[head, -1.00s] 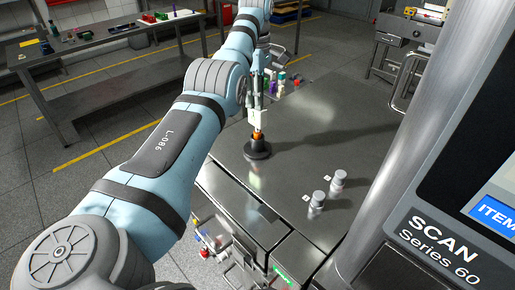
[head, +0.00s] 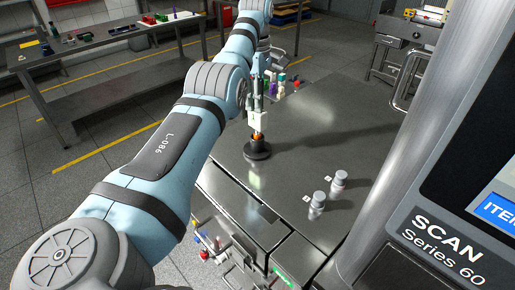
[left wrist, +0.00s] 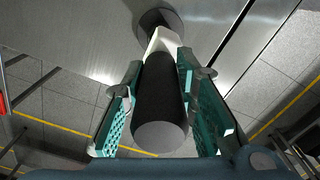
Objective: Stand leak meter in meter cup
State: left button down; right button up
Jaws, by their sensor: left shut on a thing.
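My left gripper (head: 258,103) is shut on the leak meter, pointing down over the metal table. The meter's white part (head: 257,121) and an orange end below it show in the head view. In the left wrist view the meter's black round handle (left wrist: 160,105) lies between the teal fingers (left wrist: 163,88), with the white part beyond. The black round meter cup (head: 257,151) stands on the table directly under the meter. The meter looks about upright, its lower end at the cup's top. I cannot tell how deep it sits inside. My right gripper is not in view.
Two silver canisters (head: 317,201) stand right of the cup, near small white tags. Several small coloured things (head: 280,84) stand at the table's back edge. The large scanner (head: 450,200) fills the right side. The tabletop between cup and canisters is clear.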

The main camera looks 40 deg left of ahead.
pick_arm(q)
jog(key=shift+f, duration=0.25)
jog(key=c, duration=1.2)
grip_release()
jog(key=shift+r, duration=0.1)
notch_tip(320, 180, up, 10)
jog(key=p, duration=0.9)
jog(key=shift+r+p, duration=0.25)
jog(key=shift+p, duration=0.05)
jog(key=shift+f, duration=0.1)
jog(key=shift+f, duration=0.1)
